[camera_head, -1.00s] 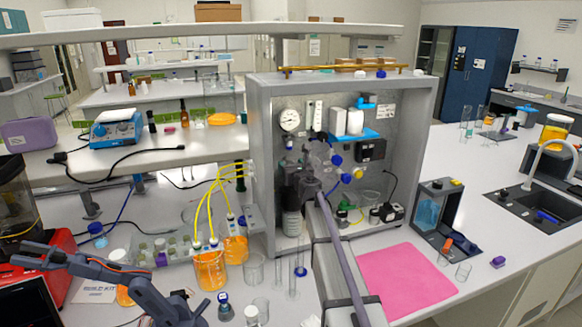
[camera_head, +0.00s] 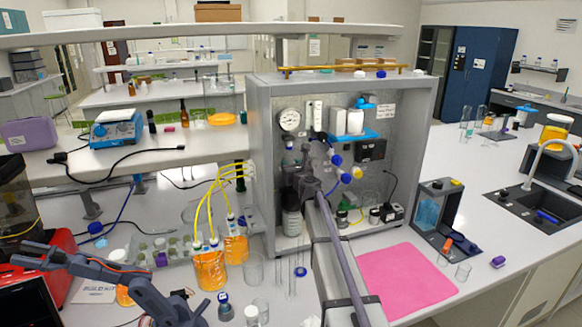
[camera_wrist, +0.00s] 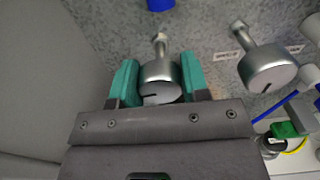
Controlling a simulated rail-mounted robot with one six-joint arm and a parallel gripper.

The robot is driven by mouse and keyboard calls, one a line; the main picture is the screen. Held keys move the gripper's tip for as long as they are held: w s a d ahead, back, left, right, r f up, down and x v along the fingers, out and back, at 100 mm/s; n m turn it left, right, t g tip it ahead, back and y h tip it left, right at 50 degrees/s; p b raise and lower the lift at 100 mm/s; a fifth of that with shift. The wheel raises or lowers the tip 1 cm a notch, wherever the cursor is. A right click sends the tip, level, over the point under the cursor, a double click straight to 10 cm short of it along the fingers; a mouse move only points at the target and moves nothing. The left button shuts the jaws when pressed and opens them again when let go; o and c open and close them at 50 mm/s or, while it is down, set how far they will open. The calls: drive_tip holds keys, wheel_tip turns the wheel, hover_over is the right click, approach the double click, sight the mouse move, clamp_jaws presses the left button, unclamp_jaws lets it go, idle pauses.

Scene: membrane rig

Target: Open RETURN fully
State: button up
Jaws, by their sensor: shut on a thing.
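My gripper (camera_wrist: 158,78) has its two teal fingers on either side of a silver round knob (camera_wrist: 160,72) and is shut on it. The knob stands out from the grey speckled panel on a short stem, and its face has a dark slot mark. A second silver knob (camera_wrist: 267,68) is to the right, free of the fingers. Small labels (camera_wrist: 228,57) beside the knobs are too small to read, so I cannot tell which is RETURN. In the head view my gripper (camera_head: 300,180) is inside the rig cabinet, and my arm hides the held knob.
The grey cabinet frame (camera_head: 262,170) stands close on the left. A gauge (camera_head: 290,120), blue knobs (camera_head: 345,178) and a dark box (camera_head: 371,150) are on the panel. Beakers with orange liquid (camera_head: 209,269) stand left of the cabinet. A pink mat (camera_head: 405,278) lies clear at right.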

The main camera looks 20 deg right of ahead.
drive_tip(key=shift+n, duration=0.4)
drive_tip(key=n, duration=0.3)
drive_tip(key=shift+n, duration=0.3)
drive_tip(key=shift+a+n, duration=0.1)
drive_tip(key=shift+n, duration=2.1)
drive_tip(key=o, duration=0.9)
drive_tip(key=shift+o, duration=0.2)
drive_tip(key=s, duration=1.1)
drive_tip(key=shift+a, duration=0.15)
